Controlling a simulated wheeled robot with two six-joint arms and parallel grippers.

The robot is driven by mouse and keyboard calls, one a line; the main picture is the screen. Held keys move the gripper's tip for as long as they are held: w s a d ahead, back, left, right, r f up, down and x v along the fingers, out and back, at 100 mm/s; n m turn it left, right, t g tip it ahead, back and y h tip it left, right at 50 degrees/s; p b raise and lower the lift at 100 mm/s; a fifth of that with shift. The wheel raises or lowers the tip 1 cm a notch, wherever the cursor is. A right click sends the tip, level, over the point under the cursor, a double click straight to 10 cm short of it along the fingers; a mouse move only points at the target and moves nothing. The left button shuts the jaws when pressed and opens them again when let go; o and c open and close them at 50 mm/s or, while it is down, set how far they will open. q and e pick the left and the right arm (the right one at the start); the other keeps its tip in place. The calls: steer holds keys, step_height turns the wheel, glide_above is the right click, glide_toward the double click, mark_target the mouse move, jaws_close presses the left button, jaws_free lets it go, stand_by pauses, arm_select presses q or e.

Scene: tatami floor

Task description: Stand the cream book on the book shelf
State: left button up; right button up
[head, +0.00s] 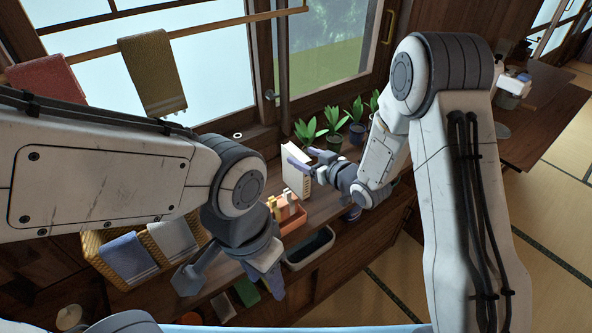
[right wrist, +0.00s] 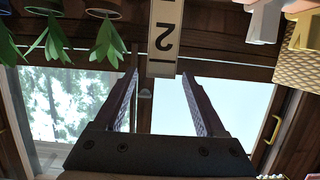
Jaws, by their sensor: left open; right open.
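The cream book (head: 295,180) stands upright on the wooden counter below the window, beside an orange bin. My right gripper (head: 306,156) is open at the book. In the wrist view the spine's end lies between the fingertips (right wrist: 163,75), with gaps on both sides; I cannot tell any contact. My left gripper (head: 228,284) is open, empty and low in front of the counter. I cannot single out the book shelf with certainty.
The orange bin (head: 292,222) holds small items. Several potted plants (head: 333,128) stand right of the book. A wicker basket (head: 92,246) with towels is at left. A dark tray (head: 309,248) and a green object (head: 246,292) lie lower. Tatami floor (head: 395,275) is open at right.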

mark_target(299, 155)
steer(key=p+x, duration=0.1)
steer(key=x, duration=0.3)
steer(key=shift+w+a+f, duration=0.1)
steer(key=shift+w+f, duration=0.05)
jaws_close()
stand_by(1.3)
